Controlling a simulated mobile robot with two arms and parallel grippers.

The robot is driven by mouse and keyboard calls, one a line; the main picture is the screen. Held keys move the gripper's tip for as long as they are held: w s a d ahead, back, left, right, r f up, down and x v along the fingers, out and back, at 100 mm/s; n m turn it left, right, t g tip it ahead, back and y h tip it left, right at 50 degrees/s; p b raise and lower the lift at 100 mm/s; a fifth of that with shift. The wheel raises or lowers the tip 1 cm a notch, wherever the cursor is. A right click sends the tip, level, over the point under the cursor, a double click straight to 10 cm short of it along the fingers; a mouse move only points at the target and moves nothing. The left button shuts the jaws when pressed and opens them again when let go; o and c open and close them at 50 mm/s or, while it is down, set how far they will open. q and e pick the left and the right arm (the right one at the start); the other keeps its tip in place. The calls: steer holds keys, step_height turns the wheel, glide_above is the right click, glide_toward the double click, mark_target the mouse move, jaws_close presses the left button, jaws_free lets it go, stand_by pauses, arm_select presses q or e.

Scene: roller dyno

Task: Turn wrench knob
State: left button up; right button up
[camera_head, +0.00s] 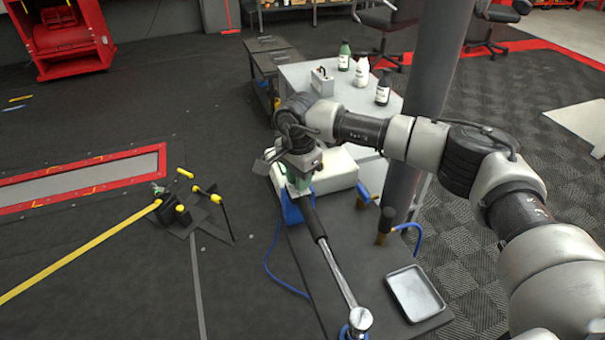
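A large ratchet wrench (335,265) with a black handle and a chrome shaft lies over the dark bench. Its round head, with the knob (360,319), is at the near end, low in the picture. My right gripper (300,190) is at the far end of the black handle, pointing down. Its fingers are small and partly hidden by the wrist, so I cannot tell whether they are closed on the handle. My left gripper is not in view.
A metal tray (415,293) lies right of the wrench. A blue hose (272,262) hangs at the bench's left side. A grey post (425,75) stands behind my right arm. Bottles (361,72) stand on the white table (345,98).

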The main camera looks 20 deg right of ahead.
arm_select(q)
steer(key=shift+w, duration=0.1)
arm_select(e)
steer(key=shift+m, duration=0.3)
jaws_close()
steer(key=m, duration=0.3)
steer(key=shift+m, duration=0.4)
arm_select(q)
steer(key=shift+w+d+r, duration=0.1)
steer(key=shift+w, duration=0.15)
arm_select(e)
steer(key=m, duration=0.4)
steer(key=shift+m, duration=0.3)
steer(key=o, duration=0.8)
jaws_free()
steer(key=shift+r, duration=0.1)
